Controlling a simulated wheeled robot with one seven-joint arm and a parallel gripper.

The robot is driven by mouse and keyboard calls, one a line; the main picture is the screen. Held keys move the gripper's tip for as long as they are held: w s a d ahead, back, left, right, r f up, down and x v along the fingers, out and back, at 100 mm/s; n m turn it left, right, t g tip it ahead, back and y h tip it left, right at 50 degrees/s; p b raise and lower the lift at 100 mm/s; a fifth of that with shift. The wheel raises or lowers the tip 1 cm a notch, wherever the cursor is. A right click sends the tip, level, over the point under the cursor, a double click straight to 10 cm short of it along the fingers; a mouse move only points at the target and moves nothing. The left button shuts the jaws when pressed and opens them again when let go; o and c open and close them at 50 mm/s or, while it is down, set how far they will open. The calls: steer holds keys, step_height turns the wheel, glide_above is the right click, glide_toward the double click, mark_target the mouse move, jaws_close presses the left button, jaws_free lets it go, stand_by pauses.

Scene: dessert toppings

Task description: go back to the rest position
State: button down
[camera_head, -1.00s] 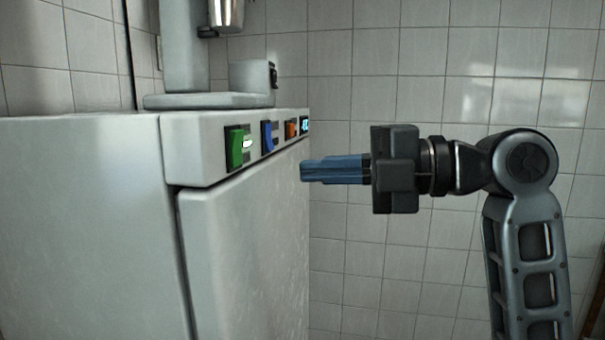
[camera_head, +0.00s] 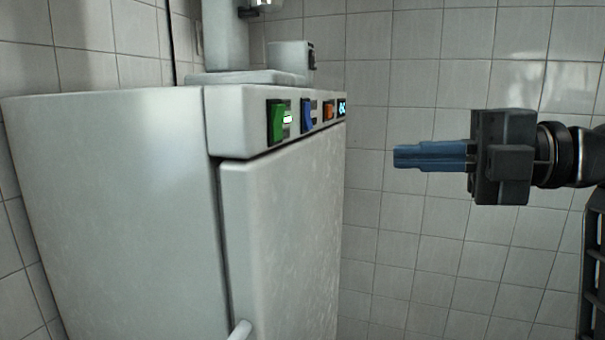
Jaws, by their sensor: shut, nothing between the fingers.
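My gripper (camera_head: 398,157) is at the right in the head view. Its blue fingers are together, with nothing between them, and point left. They are level with the upper front of a white machine and apart from it, with a gap of bare wall showing between. My arm runs off the right edge of the picture, so most of it is out of view.
The white machine (camera_head: 285,230) fills the left and middle. Its front has a green switch (camera_head: 277,123), a blue switch (camera_head: 308,115), an orange switch (camera_head: 328,111) and a small display (camera_head: 342,107). A grey dispenser (camera_head: 225,45) stands on top. Tiled wall (camera_head: 420,260) lies behind.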

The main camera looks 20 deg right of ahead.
steer(key=w+a+f+m+t+h, duration=0.1)
steer(key=a+f+m+t+h, duration=0.2)
steer(key=f+m, duration=0.7)
steer(key=w+f+m+t+h, duration=0.1)
steer(key=f+m+t+h, duration=0.3)
steer(key=f+m, duration=0.55)
steer(key=s+a+f+m+g+h, duration=0.2)
steer(key=s+f+m+g+h, duration=0.15)
steer(key=s+f+m, duration=0.4)
steer(key=s+a+f, duration=0.1)
steer(key=s+f, duration=0.1)
steer(key=s, duration=1)
steer(key=s+a+f+h, duration=0.1)
steer(key=s+f, duration=0.2)
steer(key=s, duration=0.9)
steer(key=shift+f+g, duration=0.35)
steer(key=shift+h, duration=0.25)
